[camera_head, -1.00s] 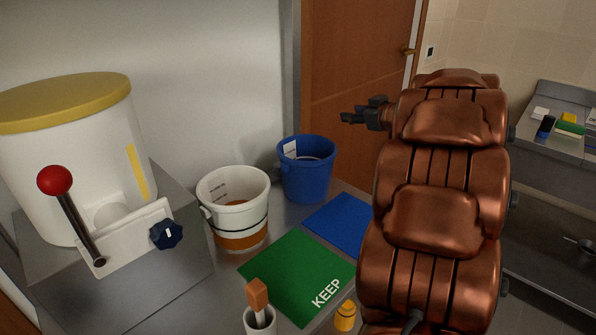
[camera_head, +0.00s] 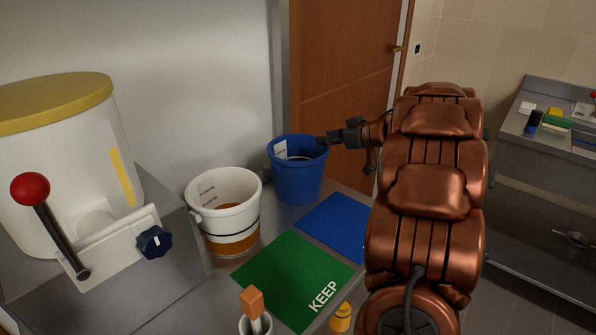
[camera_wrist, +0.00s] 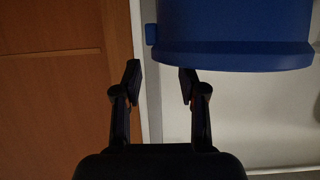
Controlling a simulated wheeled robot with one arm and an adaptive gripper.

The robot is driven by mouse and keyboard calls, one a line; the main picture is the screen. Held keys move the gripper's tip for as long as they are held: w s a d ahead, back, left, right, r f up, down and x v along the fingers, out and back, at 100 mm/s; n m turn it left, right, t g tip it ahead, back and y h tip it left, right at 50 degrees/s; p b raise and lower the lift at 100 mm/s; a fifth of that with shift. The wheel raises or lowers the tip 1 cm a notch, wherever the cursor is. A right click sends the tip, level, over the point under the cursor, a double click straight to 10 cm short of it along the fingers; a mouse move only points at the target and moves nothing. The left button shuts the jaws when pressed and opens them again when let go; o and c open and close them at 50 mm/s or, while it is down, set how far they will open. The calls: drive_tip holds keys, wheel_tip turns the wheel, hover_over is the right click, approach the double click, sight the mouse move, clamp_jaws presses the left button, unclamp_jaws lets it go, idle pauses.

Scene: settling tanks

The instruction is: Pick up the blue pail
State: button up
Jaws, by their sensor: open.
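The blue pail (camera_head: 297,178) stands upright at the back of the grey counter, against the wall near the door. It has a pale label inside its rim. My gripper (camera_head: 322,140) is at the right side of its rim in the head view; I cannot tell whether it touches. In the wrist view, the pail (camera_wrist: 235,35) fills the upper right. My gripper (camera_wrist: 160,75) shows two separated, empty fingers below it. The right finger is close to the pail's edge, and a small blue lug sticks out at the pail's left side.
A white bucket (camera_head: 229,220) with an orange-brown band stands left of the pail. A blue mat (camera_head: 338,225) and a green KEEP mat (camera_head: 291,275) lie in front. A white tank (camera_head: 60,170) with a red-knobbed lever (camera_head: 32,190) is at left. A wooden door (camera_head: 345,70) is behind.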

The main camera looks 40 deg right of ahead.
drive_tip(key=shift+x, duration=2.6)
clamp_jaws()
